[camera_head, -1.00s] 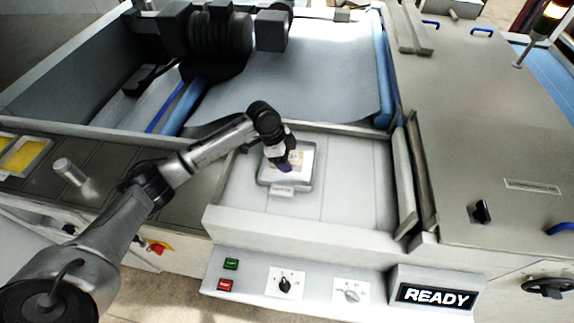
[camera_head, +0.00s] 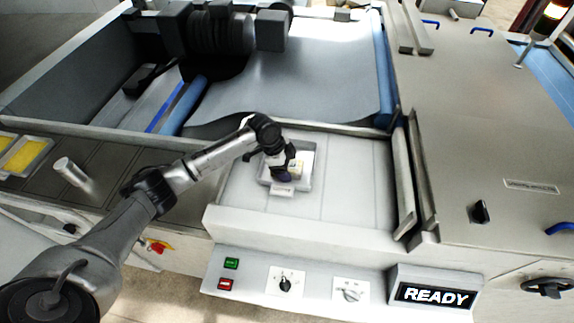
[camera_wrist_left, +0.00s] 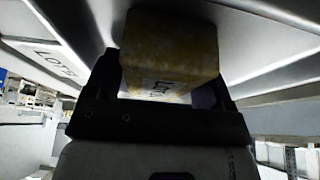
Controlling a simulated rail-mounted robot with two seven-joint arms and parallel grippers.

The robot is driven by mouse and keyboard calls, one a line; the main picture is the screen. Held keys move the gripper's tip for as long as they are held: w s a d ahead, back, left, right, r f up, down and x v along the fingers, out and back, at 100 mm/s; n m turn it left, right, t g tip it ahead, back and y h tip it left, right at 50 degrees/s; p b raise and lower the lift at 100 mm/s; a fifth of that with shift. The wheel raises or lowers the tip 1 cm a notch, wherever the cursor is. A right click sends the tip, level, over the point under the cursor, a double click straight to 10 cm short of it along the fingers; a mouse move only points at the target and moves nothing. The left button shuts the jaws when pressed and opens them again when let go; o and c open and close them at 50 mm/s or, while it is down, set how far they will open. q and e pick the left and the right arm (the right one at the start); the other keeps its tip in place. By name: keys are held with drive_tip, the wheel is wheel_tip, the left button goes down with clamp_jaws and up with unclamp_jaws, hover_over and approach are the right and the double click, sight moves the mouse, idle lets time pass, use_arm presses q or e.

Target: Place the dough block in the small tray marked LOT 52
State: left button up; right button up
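The small tray (camera_head: 307,184) is a shallow grey tray with a pale label on its front, lying on the light bed left of centre in the head view. Its lettering is too small to read there. In the left wrist view a label with LOT lettering (camera_wrist_left: 55,60) shows at the left. The pale yellow dough block (camera_wrist_left: 170,45) sits between the fingers of my left gripper (camera_wrist_left: 168,85) and fills the gap. In the head view my left gripper (camera_head: 280,172) is over the tray, partly hiding the block. Contact between block and tray floor is unclear. My right gripper is not in view.
Two yellow-filled trays (camera_head: 25,155) are at the far left. An upright metal cylinder (camera_head: 68,170) stands on the left deck. The roller bed wall (camera_head: 405,175) bounds the right side. Bare bed (camera_head: 355,180) lies right of the tray. A READY display (camera_head: 437,295) is in front.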

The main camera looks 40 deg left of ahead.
use_arm(q)
drive_tip(key=shift+o, duration=0.8)
drive_tip(key=shift+r, duration=0.2)
drive_tip(key=v, duration=1.2)
drive_tip(key=shift+f, duration=0.1)
